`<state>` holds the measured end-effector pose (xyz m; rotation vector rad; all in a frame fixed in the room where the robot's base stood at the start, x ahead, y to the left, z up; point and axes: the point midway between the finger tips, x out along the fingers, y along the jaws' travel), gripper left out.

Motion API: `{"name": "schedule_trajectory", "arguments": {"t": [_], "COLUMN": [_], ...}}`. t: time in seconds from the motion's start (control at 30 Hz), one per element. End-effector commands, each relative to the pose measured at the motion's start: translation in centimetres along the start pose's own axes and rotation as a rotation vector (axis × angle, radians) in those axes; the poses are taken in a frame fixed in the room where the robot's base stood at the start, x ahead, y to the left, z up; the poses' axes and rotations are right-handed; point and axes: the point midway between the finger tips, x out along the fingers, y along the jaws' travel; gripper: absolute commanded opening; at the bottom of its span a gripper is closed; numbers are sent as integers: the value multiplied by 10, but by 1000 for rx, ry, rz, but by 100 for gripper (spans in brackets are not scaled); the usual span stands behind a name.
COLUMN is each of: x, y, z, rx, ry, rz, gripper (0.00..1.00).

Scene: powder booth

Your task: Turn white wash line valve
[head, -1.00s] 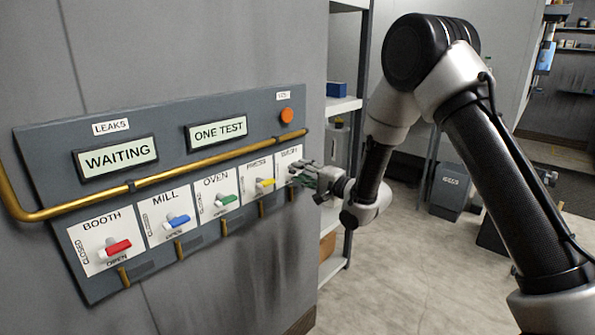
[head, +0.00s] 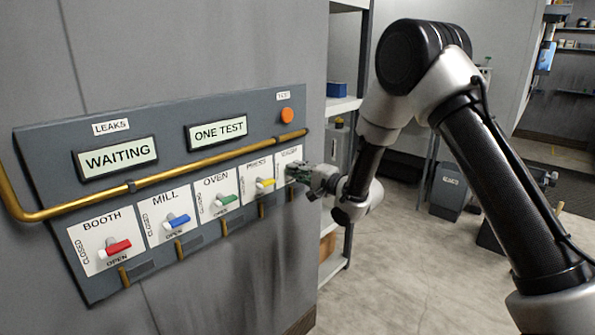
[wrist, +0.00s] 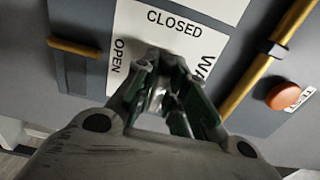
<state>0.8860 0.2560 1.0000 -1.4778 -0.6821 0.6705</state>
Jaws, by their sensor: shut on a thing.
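The white wash line valve sits on the right-most label plate (head: 285,158) of the grey panel. In the wrist view its pale handle (wrist: 157,98) shows between my fingers, partly hidden by them. The wash plate (wrist: 185,22) there reads CLOSED and OPEN along two edges. My gripper (head: 298,172) is at this plate and hides the handle in the head view. In the wrist view my gripper (wrist: 165,78) is shut on the handle, with a finger on each side.
The panel (head: 60,230) also holds a red valve (head: 117,247), a blue valve (head: 179,221), a green valve (head: 229,200) and a yellow valve (head: 265,183). A brass pipe (head: 190,168) crosses above them, below an orange button (head: 286,115). A shelf rack (head: 345,105) stands behind my gripper.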

Motion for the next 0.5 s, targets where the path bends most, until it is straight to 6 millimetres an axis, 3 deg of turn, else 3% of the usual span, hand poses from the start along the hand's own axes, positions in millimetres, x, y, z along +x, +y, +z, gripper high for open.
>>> {"name": "schedule_trajectory", "arguments": {"t": [0.27, 0.5], "x": [0, 0], "y": [1, 1], "z": [0, 0], "rx": [-121, -328], "ry": [0, 0], "rz": [2, 2], "gripper": [0, 0]}}
